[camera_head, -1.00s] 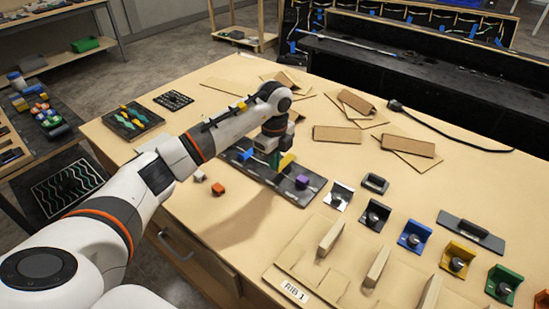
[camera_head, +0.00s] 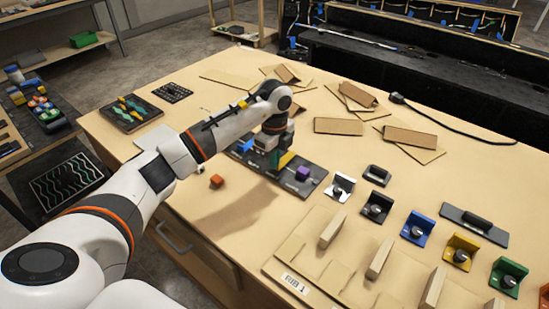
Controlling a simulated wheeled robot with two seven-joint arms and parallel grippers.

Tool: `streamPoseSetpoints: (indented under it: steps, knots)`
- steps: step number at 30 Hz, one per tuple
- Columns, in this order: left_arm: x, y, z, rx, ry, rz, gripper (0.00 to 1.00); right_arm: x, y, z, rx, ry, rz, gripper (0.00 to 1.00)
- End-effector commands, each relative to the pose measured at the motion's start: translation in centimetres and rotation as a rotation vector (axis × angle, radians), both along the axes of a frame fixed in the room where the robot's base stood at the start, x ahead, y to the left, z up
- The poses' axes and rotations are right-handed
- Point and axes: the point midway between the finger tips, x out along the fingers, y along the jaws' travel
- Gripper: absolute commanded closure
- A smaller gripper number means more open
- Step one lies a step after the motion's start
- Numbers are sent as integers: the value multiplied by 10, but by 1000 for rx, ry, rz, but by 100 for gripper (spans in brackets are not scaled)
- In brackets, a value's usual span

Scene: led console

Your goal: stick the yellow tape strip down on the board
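The dark board (camera_head: 319,180) lies flat on the wooden table, partly hidden by my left arm. A purple block (camera_head: 303,173) sits on its right part and a blue block (camera_head: 243,145) on its left part. My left gripper (camera_head: 274,160) points down over the middle of the board, low and close to its surface. My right gripper is out of view.
An orange cube (camera_head: 217,181) lies left of the board. Coloured knob brackets, such as the blue one (camera_head: 417,228), line the right side. Cardboard pieces (camera_head: 340,125) and a black cable (camera_head: 440,121) lie behind. The table's front-left area is clear.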

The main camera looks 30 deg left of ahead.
Motion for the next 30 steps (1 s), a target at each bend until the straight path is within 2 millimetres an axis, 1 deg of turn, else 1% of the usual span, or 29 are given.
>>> streamPoseSetpoints:
  steps: [8,30]
  knots:
    - [0,0,-3,0,0,0,100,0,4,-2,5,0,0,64]
    - [0,0,-12,0,0,0,100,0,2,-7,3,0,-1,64]
